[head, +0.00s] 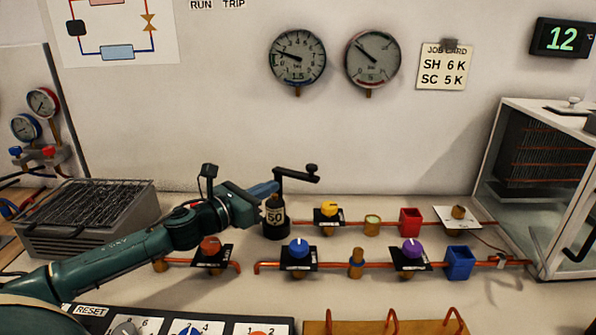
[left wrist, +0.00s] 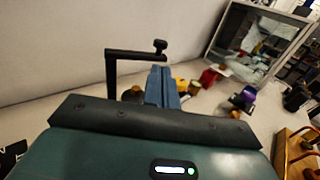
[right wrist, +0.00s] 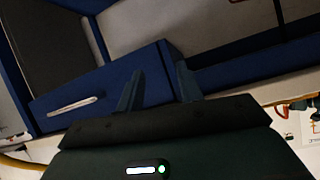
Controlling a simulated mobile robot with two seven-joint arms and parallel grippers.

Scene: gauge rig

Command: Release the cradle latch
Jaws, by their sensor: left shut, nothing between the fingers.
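A black latch-like arm with a knob (head: 312,169) tops a black post beside a dark cylinder marked 50 (head: 274,217). This arm also shows in the left wrist view (left wrist: 135,53), level, with its knob at the right end. My left gripper (head: 272,187) is shut and empty. Its blue fingertips (left wrist: 162,82) are close to the post, below the arm; I cannot tell whether they touch it. They partly hide the cylinder in the left wrist view. My right gripper (right wrist: 158,85) is open and empty, in front of a blue drawer unit (right wrist: 85,95), away from the rig.
Copper pipes with a yellow valve (head: 329,209), a blue valve (head: 299,248) and a purple valve (head: 412,248) run right of the cylinder. A ribbed grey box (head: 92,215) stands at left. A glass-fronted cabinet (head: 545,180) stands at right. Two gauges hang on the wall.

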